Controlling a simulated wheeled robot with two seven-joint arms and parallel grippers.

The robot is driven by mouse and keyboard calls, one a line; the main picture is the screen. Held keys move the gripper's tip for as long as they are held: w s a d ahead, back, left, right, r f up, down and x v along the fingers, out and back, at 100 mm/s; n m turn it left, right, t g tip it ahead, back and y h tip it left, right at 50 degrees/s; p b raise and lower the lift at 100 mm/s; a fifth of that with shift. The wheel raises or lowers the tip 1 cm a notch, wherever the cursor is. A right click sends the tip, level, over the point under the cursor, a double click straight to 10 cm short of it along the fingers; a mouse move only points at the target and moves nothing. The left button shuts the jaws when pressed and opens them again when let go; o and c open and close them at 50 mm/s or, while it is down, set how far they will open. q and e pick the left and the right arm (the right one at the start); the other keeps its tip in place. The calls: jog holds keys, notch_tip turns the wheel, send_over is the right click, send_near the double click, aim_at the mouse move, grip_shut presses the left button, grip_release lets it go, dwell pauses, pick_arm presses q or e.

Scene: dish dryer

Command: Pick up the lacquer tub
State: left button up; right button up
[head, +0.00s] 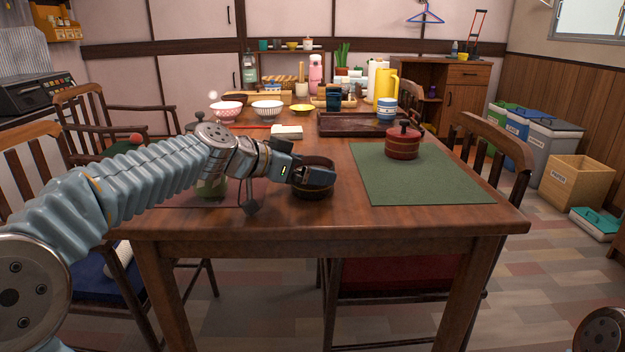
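A dark brown round tub (314,192), which looks like the lacquer tub, stands upright near the table's front edge, left of the green mat. My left arm reaches in from the left, and my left gripper (318,176) is at the tub's near left side, overlapping its rim and part of its opening. Whether the fingers are closed on its wall cannot be made out. A red lidded round pot (403,147) with a dark knob stands on the mat. My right gripper is out of view; only a bit of my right arm shows at the lower right corner.
The green mat (430,185) lies on the table's right side. A green jar (211,188) is partly hidden behind my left arm. A dark tray (352,124), bowls (267,110), a yellow pitcher (386,88) and a striped cup (388,110) stand farther back. Chairs flank the table.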

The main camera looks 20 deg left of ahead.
pick_arm(q)
jog(key=shift+r, duration=0.1)
jog(key=c, duration=1)
